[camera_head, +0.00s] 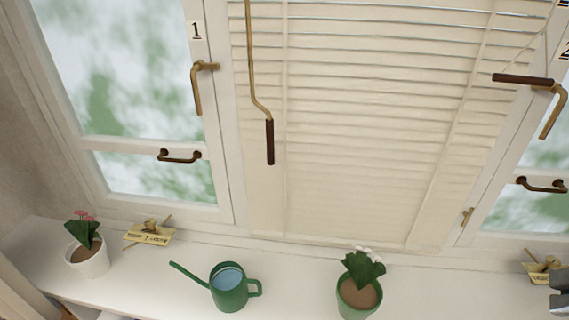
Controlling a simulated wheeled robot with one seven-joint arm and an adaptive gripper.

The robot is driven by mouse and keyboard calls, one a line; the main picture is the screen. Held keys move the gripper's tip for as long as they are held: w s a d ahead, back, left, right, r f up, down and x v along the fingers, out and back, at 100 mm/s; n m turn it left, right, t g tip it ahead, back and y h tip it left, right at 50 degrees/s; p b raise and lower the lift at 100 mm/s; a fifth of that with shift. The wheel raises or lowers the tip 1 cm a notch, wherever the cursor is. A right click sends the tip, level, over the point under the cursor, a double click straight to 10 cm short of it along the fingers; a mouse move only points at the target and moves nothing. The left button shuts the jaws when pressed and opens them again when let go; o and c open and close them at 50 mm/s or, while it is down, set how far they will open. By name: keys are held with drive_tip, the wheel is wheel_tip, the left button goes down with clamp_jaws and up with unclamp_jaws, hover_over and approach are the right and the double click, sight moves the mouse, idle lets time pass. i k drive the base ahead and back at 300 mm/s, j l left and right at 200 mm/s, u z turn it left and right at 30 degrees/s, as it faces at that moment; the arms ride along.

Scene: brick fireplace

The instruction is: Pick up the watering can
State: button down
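A green watering can (228,289) stands upright on the white windowsill (188,275), below the closed blinds. Its long spout points to the left and its handle is on the right. Its open top shows light blue inside. A small grey part at the right edge (560,294), cut off by the picture, seems to be part of my gripper. It is far to the right of the can and apart from it. Its fingers cannot be made out.
A white pot with pink flowers (88,260) and a small sign (149,234) stand left of the can. A green pot with white flowers (358,292) stands to its right. Another sign (543,269) is at the far right. The sill between the green pot and that sign is clear.

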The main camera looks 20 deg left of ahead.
sight(228, 284)
drive_tip(key=u, duration=1.5)
